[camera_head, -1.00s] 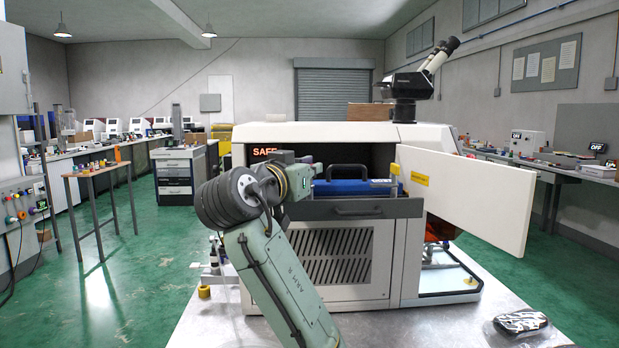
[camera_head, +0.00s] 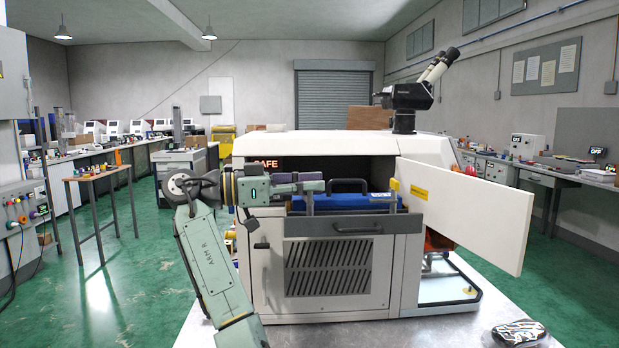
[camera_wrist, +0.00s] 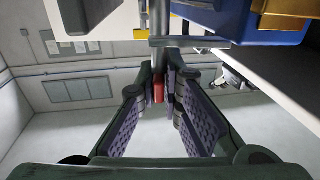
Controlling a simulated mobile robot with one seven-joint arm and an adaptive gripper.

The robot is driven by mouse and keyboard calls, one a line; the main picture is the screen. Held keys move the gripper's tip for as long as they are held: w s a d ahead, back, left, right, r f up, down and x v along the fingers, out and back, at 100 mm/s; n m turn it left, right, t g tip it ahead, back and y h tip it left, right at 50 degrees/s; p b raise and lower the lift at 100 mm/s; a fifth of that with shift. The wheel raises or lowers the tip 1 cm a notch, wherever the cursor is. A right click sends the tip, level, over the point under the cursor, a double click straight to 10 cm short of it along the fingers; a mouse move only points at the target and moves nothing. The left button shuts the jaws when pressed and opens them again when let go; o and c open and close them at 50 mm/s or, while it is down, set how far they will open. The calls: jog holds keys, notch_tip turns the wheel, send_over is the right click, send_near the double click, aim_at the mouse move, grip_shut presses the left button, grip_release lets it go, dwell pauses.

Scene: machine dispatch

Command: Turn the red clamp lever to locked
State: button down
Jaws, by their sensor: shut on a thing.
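The red clamp lever (camera_wrist: 158,92) shows in the wrist view as a small red piece between the purple-padded fingers, below a grey post and crossbar. My gripper (camera_wrist: 162,88) is shut on it, near the fingertips. In the head view my gripper (camera_head: 318,186) reaches in from the left at the machine's front opening, at the left end of a blue block (camera_head: 355,202) with a black handle. The red part cannot be made out there. Whether the lever stands at locked cannot be told.
The white machine (camera_head: 330,143) has its door (camera_head: 468,212) swung open to the right. A yellow clamp piece (camera_head: 394,188) stands at the blue block's right end. A dark drawer front (camera_head: 352,226) lies below. A lit sign, partly hidden, reads "AFE". A patterned black object (camera_head: 518,332) lies front right.

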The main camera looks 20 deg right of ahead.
jog(key=shift+m+g+y+p, duration=0.35)
jog(key=shift+m+g, duration=0.55)
jog(key=shift+g, duration=0.5)
jog(key=shift+f+g, duration=0.1)
jog(key=shift+g, duration=0.2)
jog(key=c, duration=1.7)
grip_release()
jog(key=v, duration=1.2)
